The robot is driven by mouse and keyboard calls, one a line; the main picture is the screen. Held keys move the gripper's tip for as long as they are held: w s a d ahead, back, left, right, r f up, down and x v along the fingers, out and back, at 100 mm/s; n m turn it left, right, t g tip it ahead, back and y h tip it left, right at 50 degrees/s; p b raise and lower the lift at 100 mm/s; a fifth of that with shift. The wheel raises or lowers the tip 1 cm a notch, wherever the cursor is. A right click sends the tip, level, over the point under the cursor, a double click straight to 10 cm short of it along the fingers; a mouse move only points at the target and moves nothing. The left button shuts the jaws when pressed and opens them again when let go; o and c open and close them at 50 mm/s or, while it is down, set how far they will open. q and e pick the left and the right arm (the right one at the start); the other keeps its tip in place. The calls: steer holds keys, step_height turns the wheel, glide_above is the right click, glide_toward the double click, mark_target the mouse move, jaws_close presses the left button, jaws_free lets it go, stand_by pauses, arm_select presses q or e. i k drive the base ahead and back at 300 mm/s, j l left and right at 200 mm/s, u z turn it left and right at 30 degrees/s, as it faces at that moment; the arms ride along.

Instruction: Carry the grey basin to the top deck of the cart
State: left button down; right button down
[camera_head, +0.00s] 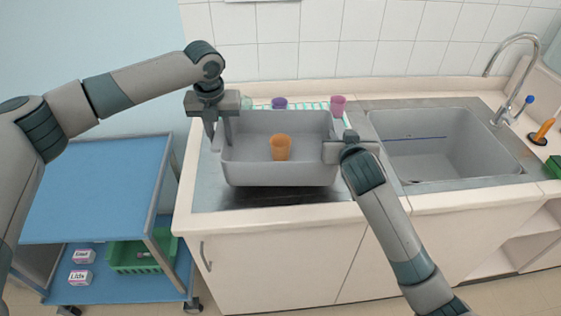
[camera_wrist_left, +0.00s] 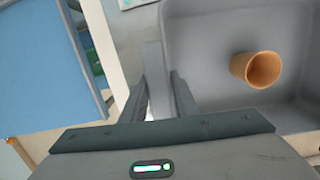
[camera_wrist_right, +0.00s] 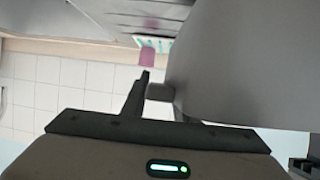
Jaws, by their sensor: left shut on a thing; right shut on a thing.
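The grey basin (camera_head: 285,175) is on or just above the steel drainboard left of the sink; I cannot tell if it touches. An orange cup (camera_head: 280,148) stands inside it. My left gripper (camera_head: 222,136) is shut on the basin's left wall, which shows between the fingers in the left wrist view (camera_wrist_left: 158,85). My right gripper (camera_head: 330,152) is shut on the basin's right side; the basin also fills much of the right wrist view (camera_wrist_right: 245,60). The cart's blue top deck (camera_head: 90,190) is at the left, lower than the counter, and bare.
The cart's lower shelf holds a green crate (camera_head: 135,262) and small labelled boxes (camera_head: 81,277). Behind the basin are a purple cup (camera_head: 280,103), a pink cup (camera_head: 338,104) and a green-white rack (camera_head: 310,107). The sink (camera_head: 440,145) and tap (camera_head: 512,85) are at right.

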mark_target(71, 191)
steer(key=j, duration=1.1)
steer(key=j+u, duration=0.1)
steer(key=j, duration=1)
steer(key=i+j+u, duration=0.1)
steer(key=j, duration=1.05)
